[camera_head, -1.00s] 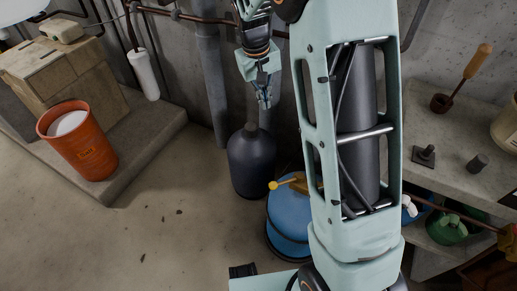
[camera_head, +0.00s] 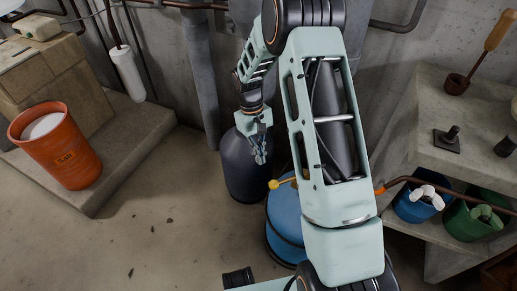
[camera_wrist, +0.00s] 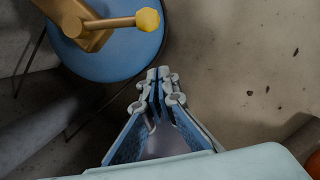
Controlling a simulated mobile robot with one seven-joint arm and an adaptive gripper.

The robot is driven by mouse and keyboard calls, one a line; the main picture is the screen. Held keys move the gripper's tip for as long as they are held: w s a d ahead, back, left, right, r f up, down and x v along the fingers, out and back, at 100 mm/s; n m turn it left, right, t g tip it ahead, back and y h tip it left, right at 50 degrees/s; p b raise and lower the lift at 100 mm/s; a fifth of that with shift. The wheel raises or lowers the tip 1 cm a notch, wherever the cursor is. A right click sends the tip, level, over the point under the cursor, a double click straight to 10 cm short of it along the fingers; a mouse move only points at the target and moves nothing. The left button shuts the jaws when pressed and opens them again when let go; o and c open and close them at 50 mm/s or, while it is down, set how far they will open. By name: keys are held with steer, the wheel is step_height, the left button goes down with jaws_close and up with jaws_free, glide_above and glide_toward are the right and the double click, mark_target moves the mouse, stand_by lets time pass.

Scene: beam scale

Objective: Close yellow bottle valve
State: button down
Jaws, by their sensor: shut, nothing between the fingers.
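The yellow valve knob (camera_head: 273,184) sits at the end of a brass lever beside my arm, above the blue tank (camera_head: 283,215). In the wrist view the yellow knob (camera_wrist: 147,19) shows clearly on its lever, which runs left to the brass valve body (camera_wrist: 88,24) over the round blue tank top (camera_wrist: 122,58). My gripper (camera_head: 260,158) is shut and empty, pointing down in front of the dark bottle. In the wrist view my fingertips (camera_wrist: 158,75) are together, below the knob in the picture and apart from it. My arm hides part of the valve and tank in the head view.
The dark bottle (camera_head: 237,178) stands behind my gripper, near a grey pipe (camera_head: 203,85). An orange bucket (camera_head: 70,165) stands on a low ledge at left. Blue (camera_head: 412,210) and green (camera_head: 465,222) containers sit on the right shelf. The floor at front left is clear.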

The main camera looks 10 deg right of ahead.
mark_target(288, 180)
steer(key=shift+s+d+f+b, duration=0.3)
steer(key=shift+s+f, duration=0.25)
steer(key=shift+s, duration=0.15)
steer(key=shift+s+d+f+b, duration=0.15)
steer(key=shift+s+d+f, duration=0.1)
steer(key=shift+s+f, duration=0.35)
steer(key=shift+s+d+f+b, duration=0.3)
steer(key=shift+s+f, duration=0.15)
steer(key=shift+s, duration=0.3)
steer(key=shift+s, duration=0.15)
